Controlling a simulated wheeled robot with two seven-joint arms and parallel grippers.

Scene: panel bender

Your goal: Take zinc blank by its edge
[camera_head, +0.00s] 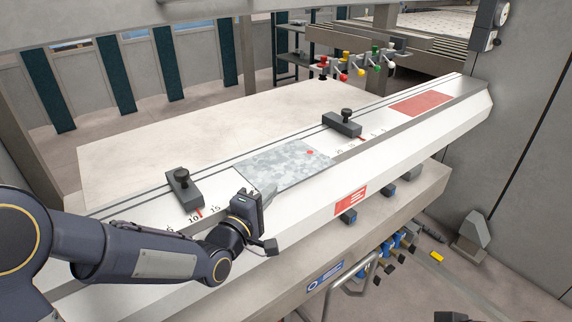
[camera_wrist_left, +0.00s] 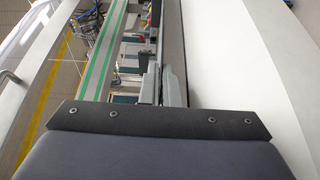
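The zinc blank (camera_head: 288,163) is a mottled grey sheet with a small red dot near its right side. It lies flat on the white bench top between two dark stops. My left gripper (camera_head: 259,191) is at the blank's near left corner, its light grey fingers meeting the edge in the picture. Whether they touch or grip it I cannot tell. In the left wrist view the fingers (camera_wrist_left: 167,84) look close together, and the blank is not recognisable there. Dark parts at the bottom right edge of the head view may be my right gripper; its fingers are not clear.
The left stop (camera_head: 184,190) and right stop (camera_head: 342,124) flank the blank by a printed scale. A red rectangle (camera_head: 420,103) marks the bench's far right. Coloured knobs (camera_head: 345,65) stand behind. A curved metal handle (camera_head: 350,287) projects below the front. The rear bench top is clear.

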